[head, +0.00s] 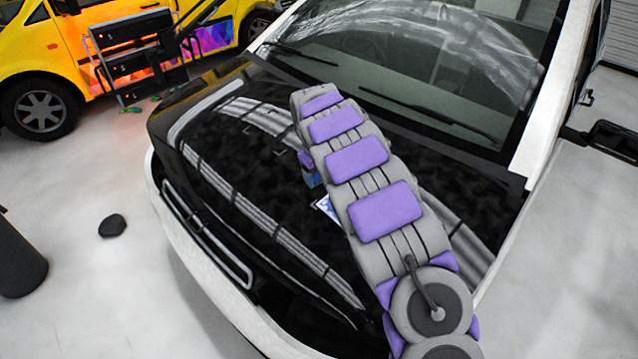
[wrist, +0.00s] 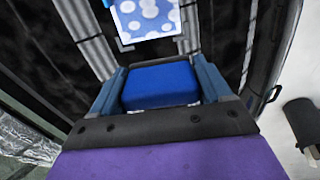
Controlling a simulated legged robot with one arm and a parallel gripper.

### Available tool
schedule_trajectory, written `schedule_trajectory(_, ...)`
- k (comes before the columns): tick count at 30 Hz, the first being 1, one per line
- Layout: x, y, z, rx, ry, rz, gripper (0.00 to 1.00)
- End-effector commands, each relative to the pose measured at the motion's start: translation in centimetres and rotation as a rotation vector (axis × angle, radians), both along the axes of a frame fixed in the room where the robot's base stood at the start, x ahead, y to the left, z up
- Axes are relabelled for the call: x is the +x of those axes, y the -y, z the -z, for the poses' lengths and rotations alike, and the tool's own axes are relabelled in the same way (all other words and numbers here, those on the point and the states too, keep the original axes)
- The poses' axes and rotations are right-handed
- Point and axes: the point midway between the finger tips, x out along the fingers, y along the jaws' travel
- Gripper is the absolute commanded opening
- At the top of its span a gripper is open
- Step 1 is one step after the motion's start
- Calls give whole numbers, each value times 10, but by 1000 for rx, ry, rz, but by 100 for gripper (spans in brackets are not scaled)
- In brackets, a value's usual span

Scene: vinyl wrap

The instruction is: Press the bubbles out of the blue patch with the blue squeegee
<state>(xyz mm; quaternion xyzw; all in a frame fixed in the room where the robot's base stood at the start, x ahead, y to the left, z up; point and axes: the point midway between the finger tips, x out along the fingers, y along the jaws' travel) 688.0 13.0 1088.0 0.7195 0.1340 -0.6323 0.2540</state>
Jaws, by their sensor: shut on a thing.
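My gripper (wrist: 161,68) is shut on the blue squeegee (wrist: 162,86), which sits between its two fingers in the wrist view. The blue patch (wrist: 146,19) with white round bubbles lies on the black hood ahead of the squeegee, cut off by the top edge of the view. A dark gap shows between squeegee and patch in that view; I cannot tell the squeegee's height above the hood. In the head view my arm hides most of the patch (head: 327,207) and most of the gripper.
The glossy black hood (head: 230,180) belongs to a white-edged vehicle, with the windshield (head: 400,60) and wipers behind. Pale corner marks show on the hood left of my arm. A yellow vehicle (head: 50,60) and a rack (head: 130,55) stand at the back left. A dark lump (head: 112,226) lies on the floor.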

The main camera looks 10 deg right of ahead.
Motion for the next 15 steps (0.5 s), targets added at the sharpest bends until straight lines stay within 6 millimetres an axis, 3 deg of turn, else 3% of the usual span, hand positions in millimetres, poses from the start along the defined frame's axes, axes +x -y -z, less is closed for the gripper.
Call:
schedule_trajectory(3,0,2,18,0,1,1,53)
schedule_trajectory(15,2,4,32,-1,2,2,53)
